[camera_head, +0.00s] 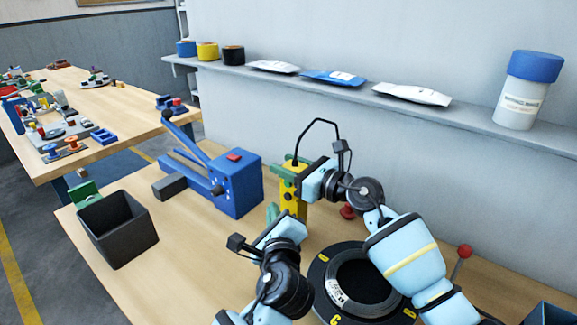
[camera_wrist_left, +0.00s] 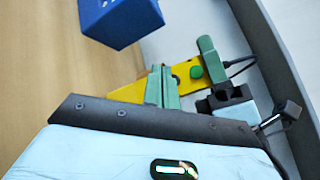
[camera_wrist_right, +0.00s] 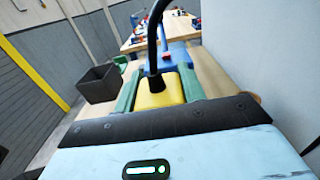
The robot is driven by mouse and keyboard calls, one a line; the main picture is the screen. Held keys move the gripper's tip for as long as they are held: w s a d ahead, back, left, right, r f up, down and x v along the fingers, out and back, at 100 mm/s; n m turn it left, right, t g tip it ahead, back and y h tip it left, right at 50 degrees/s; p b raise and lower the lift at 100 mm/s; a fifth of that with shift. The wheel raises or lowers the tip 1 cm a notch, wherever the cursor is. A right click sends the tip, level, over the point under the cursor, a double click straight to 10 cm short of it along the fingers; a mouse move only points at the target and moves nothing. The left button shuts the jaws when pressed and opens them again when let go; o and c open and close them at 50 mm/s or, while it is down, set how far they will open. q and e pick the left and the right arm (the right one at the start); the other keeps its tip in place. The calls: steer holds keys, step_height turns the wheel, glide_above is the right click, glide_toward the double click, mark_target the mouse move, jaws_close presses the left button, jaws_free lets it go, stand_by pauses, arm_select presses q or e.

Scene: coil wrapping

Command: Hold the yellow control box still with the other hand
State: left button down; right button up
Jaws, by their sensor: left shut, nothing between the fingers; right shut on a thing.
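My left gripper (camera_head: 272,213) is shut and empty, in front and to the left of the box. In the left wrist view the left fingers (camera_wrist_left: 162,86) cover part of the yellow box (camera_wrist_left: 128,92); I cannot tell whether they touch it.
A blue machine with a lever (camera_head: 238,188) stands left of the box, and a dark open bin (camera_head: 117,228) is further left. A black ring-shaped coil (camera_head: 332,292) lies at the front right. A shelf (camera_head: 460,121) with tubs and packets runs along the wall.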

mark_target(288, 197)
arm_select(q)
steer(key=shift+s+a, duration=0.6)
steer(key=shift+s, duration=0.2)
steer(key=shift+s+a, duration=0.55)
steer(key=shift+s, duration=0.25)
stand_by(3.4)
steer(key=w+d, duration=0.3)
steer(key=w, duration=0.2)
steer(key=shift+d, duration=0.25)
stand_by(0.8)
stand_by(1.5)
